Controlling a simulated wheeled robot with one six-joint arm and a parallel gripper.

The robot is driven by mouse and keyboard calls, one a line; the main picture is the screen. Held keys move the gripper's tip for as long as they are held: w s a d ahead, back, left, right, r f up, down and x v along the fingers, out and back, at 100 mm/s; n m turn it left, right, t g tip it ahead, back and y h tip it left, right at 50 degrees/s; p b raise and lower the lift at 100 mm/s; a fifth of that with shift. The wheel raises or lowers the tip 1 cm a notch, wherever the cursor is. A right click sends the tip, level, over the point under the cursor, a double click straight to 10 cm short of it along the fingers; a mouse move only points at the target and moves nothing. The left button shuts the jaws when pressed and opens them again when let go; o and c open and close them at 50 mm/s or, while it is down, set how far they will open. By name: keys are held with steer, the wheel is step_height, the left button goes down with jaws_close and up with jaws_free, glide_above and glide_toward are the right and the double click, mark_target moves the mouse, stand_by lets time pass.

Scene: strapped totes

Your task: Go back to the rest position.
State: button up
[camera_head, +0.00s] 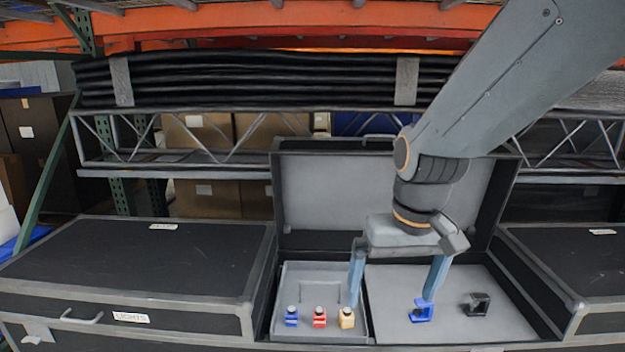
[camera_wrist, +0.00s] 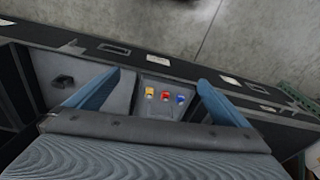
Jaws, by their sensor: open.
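My gripper (camera_head: 391,300) hangs over the open case (camera_head: 380,195) with its two blue fingers spread wide and nothing between them. Its fingers also show in the wrist view (camera_wrist: 158,80). In the head view, the right fingertip appears just above a blue clamp-like piece (camera_head: 421,311); I cannot tell whether they touch. A black clamp-like piece (camera_head: 476,304) lies to the right, also in the wrist view (camera_wrist: 62,81). Small blue (camera_head: 291,316), red (camera_head: 319,317) and yellow (camera_head: 346,318) pieces stand in a row in the left compartment.
Closed black cases stand left (camera_head: 140,262) and right (camera_head: 570,260) of the open one. Its raised lid is behind my gripper. A metal truss (camera_head: 230,160) and bundled black lengths (camera_head: 260,80) fill the rack behind. Grey floor (camera_wrist: 200,40) shows in the wrist view.

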steer(key=s+f+g, duration=0.1)
steer(key=s+f, duration=0.1)
steer(key=s, duration=0.7)
steer(key=d+r+m+p, duration=0.1)
steer(key=d+r+p, duration=0.4)
steer(key=p, duration=0.7)
steer(key=shift+s+d+r+h+p, duration=0.2)
steer(key=shift+s+r+h+p, duration=0.15)
steer(key=shift+r, duration=0.25)
